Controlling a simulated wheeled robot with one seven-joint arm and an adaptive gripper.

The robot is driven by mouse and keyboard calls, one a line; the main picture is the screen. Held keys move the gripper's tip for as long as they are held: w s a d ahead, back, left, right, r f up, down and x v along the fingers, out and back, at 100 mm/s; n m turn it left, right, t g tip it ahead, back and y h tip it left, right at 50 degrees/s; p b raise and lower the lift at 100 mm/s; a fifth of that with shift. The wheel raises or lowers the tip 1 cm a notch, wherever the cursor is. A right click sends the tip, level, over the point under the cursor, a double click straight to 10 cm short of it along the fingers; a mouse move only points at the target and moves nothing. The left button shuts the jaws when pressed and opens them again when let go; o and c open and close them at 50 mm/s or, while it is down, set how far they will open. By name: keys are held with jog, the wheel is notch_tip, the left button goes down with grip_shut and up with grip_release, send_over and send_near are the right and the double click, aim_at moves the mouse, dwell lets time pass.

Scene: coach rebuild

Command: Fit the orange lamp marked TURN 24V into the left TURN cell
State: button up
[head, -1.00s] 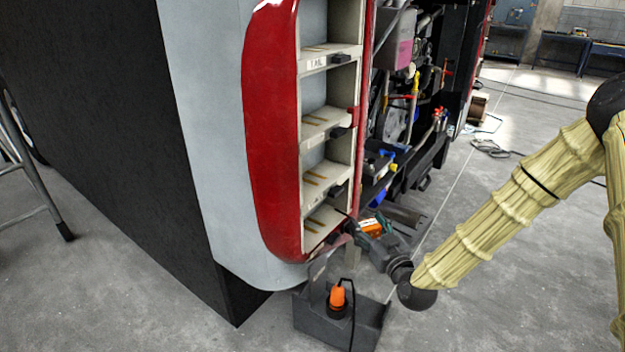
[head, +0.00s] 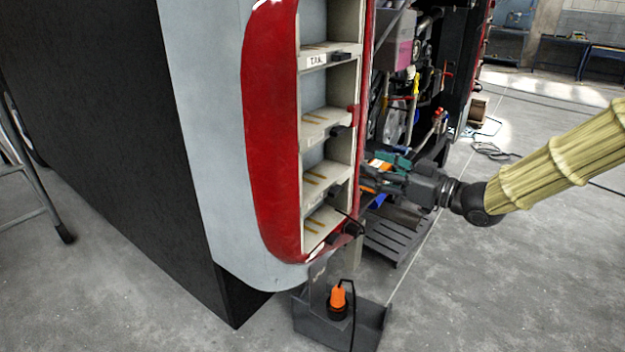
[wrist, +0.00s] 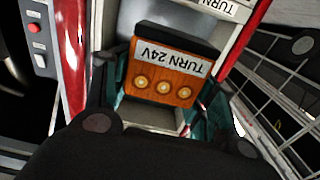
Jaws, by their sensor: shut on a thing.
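Behind the lamp, the wrist view shows a pale cell (wrist: 150,112), partly covered, and a TURN label (wrist: 222,6). I cannot tell whether the lamp touches the housing.
A grey bin (head: 308,318) with an orange-and-black object (head: 338,300) stands on the floor below the housing. The open engine bay (head: 400,100) lies behind my gripper. Small dark blocks (head: 338,132) stick out at the cell shelves.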

jog(key=shift+s+r, duration=0.1)
jog(key=shift+r, duration=0.15)
jog(key=shift+a, duration=0.15)
jog(key=p+x, duration=0.2)
jog(key=x, duration=1.4)
jog(key=shift+w+a, duration=0.2)
jog(key=shift+w, duration=0.1)
jog(key=f, duration=0.3)
jog(key=shift+w+a+p, duration=0.3)
jog(key=shift+a+p, duration=0.1)
jog(key=shift+f, duration=0.3)
jog(key=shift+s, duration=0.1)
jog(key=shift+f, duration=0.15)
jog(key=o, duration=1.1)
jog(key=shift+c, duration=0.2)
